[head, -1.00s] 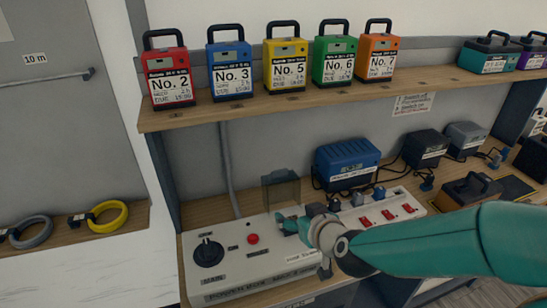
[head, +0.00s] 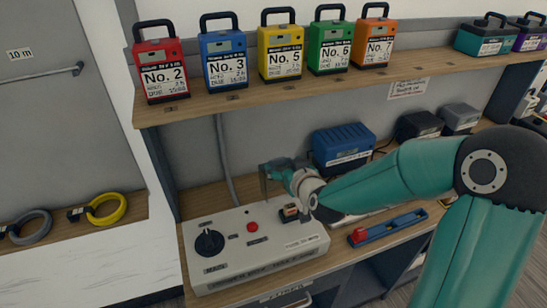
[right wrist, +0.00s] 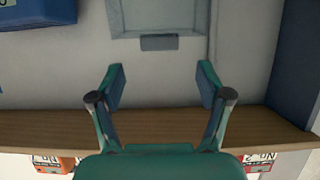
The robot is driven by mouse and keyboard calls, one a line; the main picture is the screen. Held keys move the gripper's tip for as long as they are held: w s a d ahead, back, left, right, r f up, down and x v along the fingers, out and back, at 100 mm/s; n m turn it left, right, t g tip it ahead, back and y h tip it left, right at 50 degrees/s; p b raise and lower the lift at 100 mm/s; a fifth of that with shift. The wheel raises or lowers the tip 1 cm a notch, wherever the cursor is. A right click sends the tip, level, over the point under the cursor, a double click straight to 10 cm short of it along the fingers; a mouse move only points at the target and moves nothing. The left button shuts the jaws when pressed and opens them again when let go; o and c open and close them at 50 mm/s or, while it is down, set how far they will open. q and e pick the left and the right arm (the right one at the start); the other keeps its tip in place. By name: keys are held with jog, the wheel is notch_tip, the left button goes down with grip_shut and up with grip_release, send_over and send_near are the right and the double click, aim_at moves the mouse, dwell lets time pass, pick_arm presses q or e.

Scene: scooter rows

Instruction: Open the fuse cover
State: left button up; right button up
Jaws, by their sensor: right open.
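The grey power box (head: 240,262) lies on the bench with a black MAIN dial (head: 209,242) and a red button (head: 252,227). The fuse slot (head: 290,212) at its back right is uncovered. In the right wrist view, upside down, the fuse cover (right wrist: 158,42) shows as a pale see-through panel with a small dark tab, standing raised. In the head view the gripper mostly hides the cover. My left gripper is out of view.
A blue charger (head: 342,146) stands behind my right arm. A blue tray with a red piece (head: 388,228) lies right of the box. The shelf (head: 300,85) above holds several numbered battery packs. My arm covers much of the bench's right side.

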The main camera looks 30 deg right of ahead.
aim_at(277, 159)
jog(key=p+x, duration=0.1)
jog(key=x, duration=0.6)
jog(key=shift+c, duration=0.3)
grip_shut()
